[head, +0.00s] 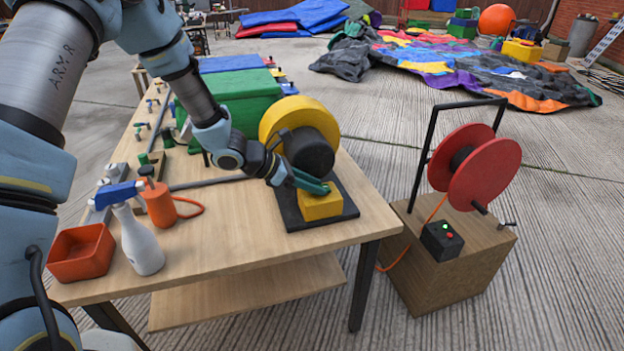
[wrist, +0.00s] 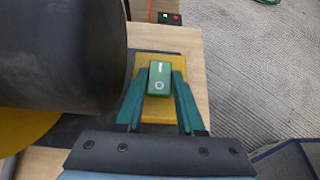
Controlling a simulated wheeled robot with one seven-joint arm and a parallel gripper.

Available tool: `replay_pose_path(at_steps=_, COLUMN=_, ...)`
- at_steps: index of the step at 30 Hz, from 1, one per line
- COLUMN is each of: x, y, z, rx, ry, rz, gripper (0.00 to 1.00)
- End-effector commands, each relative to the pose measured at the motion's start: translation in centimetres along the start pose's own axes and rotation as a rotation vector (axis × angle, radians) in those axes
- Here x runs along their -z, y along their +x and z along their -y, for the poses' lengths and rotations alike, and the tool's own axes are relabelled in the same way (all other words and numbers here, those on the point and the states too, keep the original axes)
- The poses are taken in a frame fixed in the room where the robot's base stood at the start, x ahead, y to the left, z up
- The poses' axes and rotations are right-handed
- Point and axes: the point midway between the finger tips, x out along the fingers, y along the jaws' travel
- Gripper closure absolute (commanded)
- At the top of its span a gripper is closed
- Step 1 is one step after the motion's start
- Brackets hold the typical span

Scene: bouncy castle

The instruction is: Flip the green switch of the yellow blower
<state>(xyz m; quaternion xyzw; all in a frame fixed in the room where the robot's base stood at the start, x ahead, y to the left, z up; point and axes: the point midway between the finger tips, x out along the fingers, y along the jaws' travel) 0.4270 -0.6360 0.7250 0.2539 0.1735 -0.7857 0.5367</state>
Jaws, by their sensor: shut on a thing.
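The yellow blower (head: 272,118) with its black motor (head: 310,155) stands on a dark base plate near the table's right end. A yellow switch box (head: 322,206) sits on the front of that plate. The green switch (wrist: 159,78) is a rocker on top of the box, with a white line at its far end and a circle at its near end. My gripper (head: 318,186) is over the box. In the wrist view, its two green fingers (wrist: 161,80) close on the switch from left and right. The fingers hide the switch in the head view.
The motor's dark drum (wrist: 60,50) fills the left of the wrist view, close beside my gripper. A green case (head: 230,100), a spray bottle (head: 140,240) and a red tray (head: 82,255) share the table (head: 235,225). A red cable reel (head: 485,165) stands on a wooden crate (head: 450,270) at right.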

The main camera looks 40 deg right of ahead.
Motion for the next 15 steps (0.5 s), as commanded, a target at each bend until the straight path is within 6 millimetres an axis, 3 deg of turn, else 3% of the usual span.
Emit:
replay_pose_path(at_steps=1, x=-0.71, y=-0.26, z=0.12, rx=0.003, ry=0.004, rz=-0.038, gripper=1.0)
replay_pose_path(at_steps=6, x=-0.53, y=-0.02, z=0.07, rx=0.001, ry=0.002, rz=-0.12, gripper=1.0)
replay_pose_path(at_steps=15, x=-0.27, y=0.09, z=-0.01, rx=-0.001, ry=0.0, rz=-0.134, gripper=1.0)
